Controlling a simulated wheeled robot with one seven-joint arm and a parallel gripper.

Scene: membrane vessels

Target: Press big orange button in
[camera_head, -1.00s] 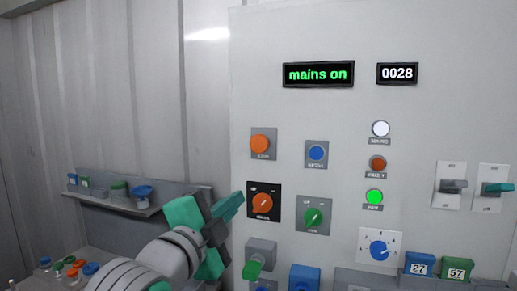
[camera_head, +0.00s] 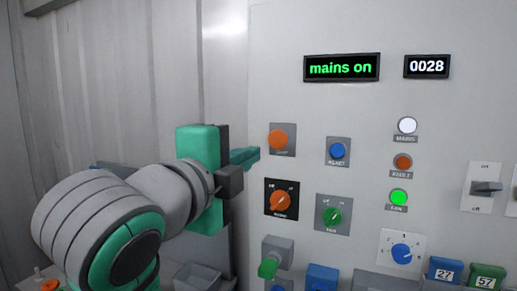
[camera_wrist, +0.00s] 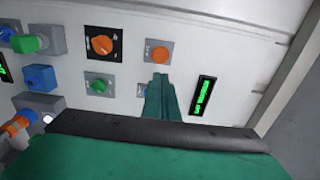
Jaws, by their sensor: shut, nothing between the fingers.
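The big orange button (camera_head: 278,139) is round, on a grey square plate at the upper left of the pale panel. It stands out from its plate. It also shows in the wrist view (camera_wrist: 160,55), just beyond my fingertips. My gripper (camera_head: 256,154) is shut and empty, with its green fingers pointing at the panel just left of and slightly below the button in the head view. In the wrist view the fingers (camera_wrist: 160,79) cover the area just below the button's plate. I cannot tell whether they touch the panel.
An orange rotary knob (camera_head: 280,201) sits below the button, and a blue button (camera_head: 337,150) to its right. A green knob (camera_head: 332,216) and a green-handled lever (camera_head: 268,267) are lower. The display (camera_head: 341,67) reads "mains on". The green lamp (camera_head: 398,197) is lit.

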